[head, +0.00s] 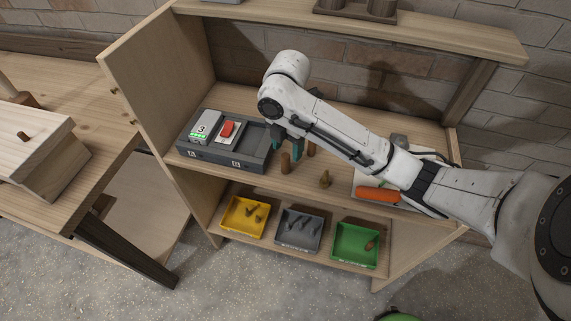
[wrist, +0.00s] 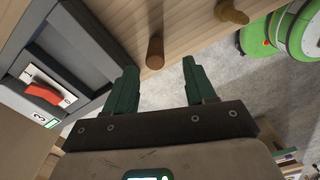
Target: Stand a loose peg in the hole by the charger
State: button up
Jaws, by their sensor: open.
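A brown loose peg (head: 285,163) stands upright on the shelf in front of the charger's right end. In the wrist view the peg (wrist: 155,52) shows just beyond and between my fingertips. My gripper (head: 287,147) is open and empty, pointing down close above this peg. A second peg (head: 311,149) stands behind it to the right, and a lighter, knobbed peg (head: 325,180) stands nearer the shelf's front edge. The dark grey charger (head: 208,156) is left of my gripper, with a red switch (head: 227,128) and a "3" display. I cannot make out the hole.
Yellow (head: 235,232), grey (head: 288,247) and green (head: 341,262) trays holding small pieces sit on the lower shelf. An orange object (head: 378,194) lies right of the pegs. An upper shelf (head: 400,32) overhangs behind.

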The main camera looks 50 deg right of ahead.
aim_at(286, 156)
jog(key=shift+w+a+f, duration=0.1)
jog(key=shift+w+f, duration=0.05)
jog(key=shift+f, duration=0.6)
jog(key=shift+w+f, duration=0.1)
jog(key=shift+f, duration=0.25)
jog(key=shift+w+f+p, duration=0.1)
jog(key=shift+f+p, duration=0.25)
jog(key=shift+f, duration=1)
jog(key=shift+c, duration=0.3)
grip_shut()
